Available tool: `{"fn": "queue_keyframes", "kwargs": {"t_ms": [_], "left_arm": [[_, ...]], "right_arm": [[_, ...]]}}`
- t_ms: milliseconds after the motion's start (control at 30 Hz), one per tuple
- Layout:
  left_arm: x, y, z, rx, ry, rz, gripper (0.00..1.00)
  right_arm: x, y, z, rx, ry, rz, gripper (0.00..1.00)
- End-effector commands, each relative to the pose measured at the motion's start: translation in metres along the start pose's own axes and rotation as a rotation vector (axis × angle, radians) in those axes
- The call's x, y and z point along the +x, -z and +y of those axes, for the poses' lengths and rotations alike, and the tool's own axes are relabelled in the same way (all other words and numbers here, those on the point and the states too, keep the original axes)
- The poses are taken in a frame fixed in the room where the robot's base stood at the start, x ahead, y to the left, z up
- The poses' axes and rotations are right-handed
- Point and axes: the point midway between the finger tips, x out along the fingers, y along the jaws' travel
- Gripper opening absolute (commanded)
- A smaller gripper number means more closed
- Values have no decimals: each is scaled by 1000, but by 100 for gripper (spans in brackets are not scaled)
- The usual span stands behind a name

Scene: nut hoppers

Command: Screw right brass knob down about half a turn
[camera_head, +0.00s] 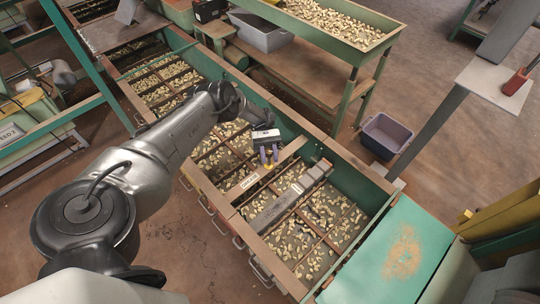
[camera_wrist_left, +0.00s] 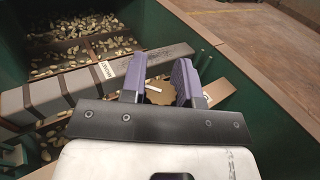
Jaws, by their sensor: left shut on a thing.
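The brass knob (camera_wrist_left: 158,92) shows in the left wrist view as a round, notched disc with a pale mark across its top. My left gripper (camera_wrist_left: 160,80) has its two purple fingers shut on it, one on each side. In the head view my left gripper (camera_head: 268,157) points down over the long green hopper (camera_head: 345,158), near a pale crossbar (camera_head: 262,177). The knob is too small and covered to make out clearly there. My right gripper is in neither view.
A grey bar (camera_head: 290,197) lies across the hopper close to my left gripper, over compartments of nuts. The hopper's green wall (camera_wrist_left: 240,115) is close on the right in the wrist view. A grey-purple bin (camera_head: 385,136) stands on the floor beyond.

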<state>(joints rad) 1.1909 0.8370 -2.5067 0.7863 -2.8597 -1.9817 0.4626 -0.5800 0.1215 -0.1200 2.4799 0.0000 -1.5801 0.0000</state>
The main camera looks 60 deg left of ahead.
Motion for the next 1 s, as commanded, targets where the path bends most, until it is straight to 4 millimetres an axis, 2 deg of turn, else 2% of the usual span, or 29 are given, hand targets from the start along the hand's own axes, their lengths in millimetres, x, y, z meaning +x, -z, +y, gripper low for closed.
{"fn": "queue_keyframes", "kwargs": {"t_ms": [633, 667, 900, 1000], "left_arm": [[1, 0, 0, 2, 44, -3, 5], [1, 0, 0, 2, 44, -3, 31], [0, 0, -1, 1, 44, -2, 54], [0, 0, -1, 0, 43, -1, 54]], "right_arm": [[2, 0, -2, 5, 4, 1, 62], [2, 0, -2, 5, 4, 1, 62], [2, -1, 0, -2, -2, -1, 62], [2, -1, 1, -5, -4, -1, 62]]}}
